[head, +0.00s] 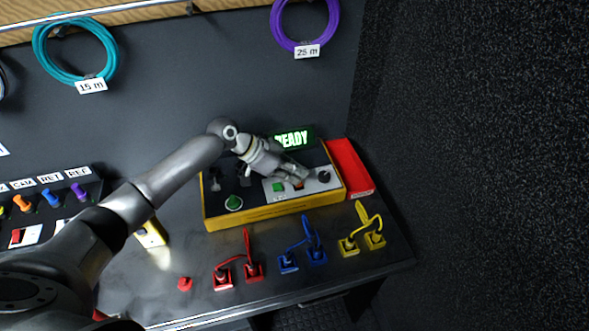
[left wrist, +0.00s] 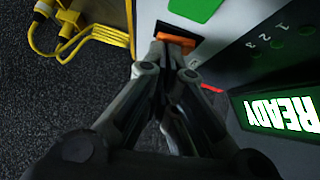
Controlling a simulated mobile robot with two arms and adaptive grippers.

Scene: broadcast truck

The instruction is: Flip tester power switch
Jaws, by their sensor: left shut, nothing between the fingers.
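The tester (head: 262,216) is a yellow-edged box on the bench, with a grey and black top panel. Its green display (head: 294,138) reads READY, and it also shows in the left wrist view (left wrist: 281,112). An orange rocker switch (left wrist: 176,39) in a black frame sits on the pale panel below a green patch (left wrist: 194,8). My left gripper (head: 303,178) is over the panel with its fingers shut and empty. In the left wrist view its fingertips (left wrist: 168,60) are at the switch, partly covering it; whether they touch it I cannot tell. My right gripper is not in view.
A red block (head: 348,168) stands against the tester's right side. Red (head: 224,277), blue (head: 289,262) and yellow (head: 349,247) plugs with cables are in front. A switch panel (head: 50,205) is at left. Coiled teal (head: 40,52) and purple (head: 335,22) cables hang behind.

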